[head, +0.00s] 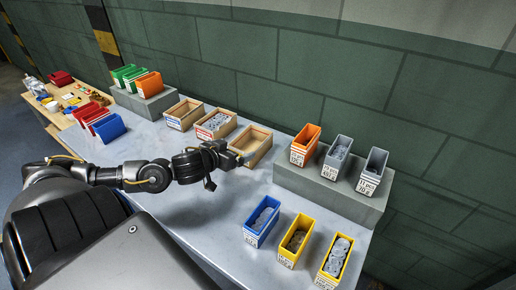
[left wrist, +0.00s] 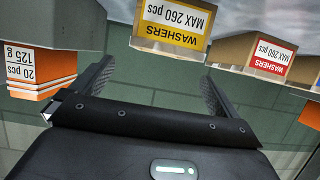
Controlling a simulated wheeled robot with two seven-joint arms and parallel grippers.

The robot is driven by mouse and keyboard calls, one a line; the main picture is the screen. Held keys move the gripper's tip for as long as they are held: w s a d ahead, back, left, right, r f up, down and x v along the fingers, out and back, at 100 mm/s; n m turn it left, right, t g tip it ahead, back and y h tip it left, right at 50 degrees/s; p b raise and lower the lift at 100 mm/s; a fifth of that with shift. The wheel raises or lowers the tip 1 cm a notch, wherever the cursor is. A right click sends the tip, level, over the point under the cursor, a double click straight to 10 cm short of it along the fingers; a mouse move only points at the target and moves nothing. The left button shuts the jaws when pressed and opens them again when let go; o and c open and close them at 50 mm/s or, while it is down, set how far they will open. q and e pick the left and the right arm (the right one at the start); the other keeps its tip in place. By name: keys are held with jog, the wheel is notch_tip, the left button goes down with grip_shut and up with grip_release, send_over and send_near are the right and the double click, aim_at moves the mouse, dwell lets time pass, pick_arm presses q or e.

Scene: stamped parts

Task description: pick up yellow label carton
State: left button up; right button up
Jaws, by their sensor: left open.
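The yellow label carton is an open cardboard box. In the left wrist view its yellow "WASHERS MAX 260 pcs" label (left wrist: 172,24) shows upside down at the top, beyond and between my finger tips. In the head view the carton (head: 262,151) is the rightmost of three cartons on the table, and it looks empty. Its front is partly hidden by my left gripper (head: 236,158), which is close in front of it. In the left wrist view my left gripper (left wrist: 157,72) has its two fingers wide apart with nothing between them. My right gripper is not in view.
A red label carton (head: 210,130) and a blue label carton (head: 178,121) stand left of it. To the right, a grey step (head: 330,196) holds an orange bin (head: 304,146) and two grey bins. Blue and yellow bins stand in front. Bare table lies below my forearm.

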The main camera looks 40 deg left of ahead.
pick_arm(q)
jog(key=x, duration=0.4)
jog(key=shift+s+a, duration=0.15)
jog(key=shift+a, duration=0.25)
jog(key=shift+w+f, duration=0.2)
jog(key=shift+w, duration=0.15)
jog(key=shift+x, duration=2.65)
jog(key=shift+f, duration=0.15)
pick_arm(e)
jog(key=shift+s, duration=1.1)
pick_arm(q)
jog(key=shift+s, duration=0.1)
jog(key=c, duration=0.7)
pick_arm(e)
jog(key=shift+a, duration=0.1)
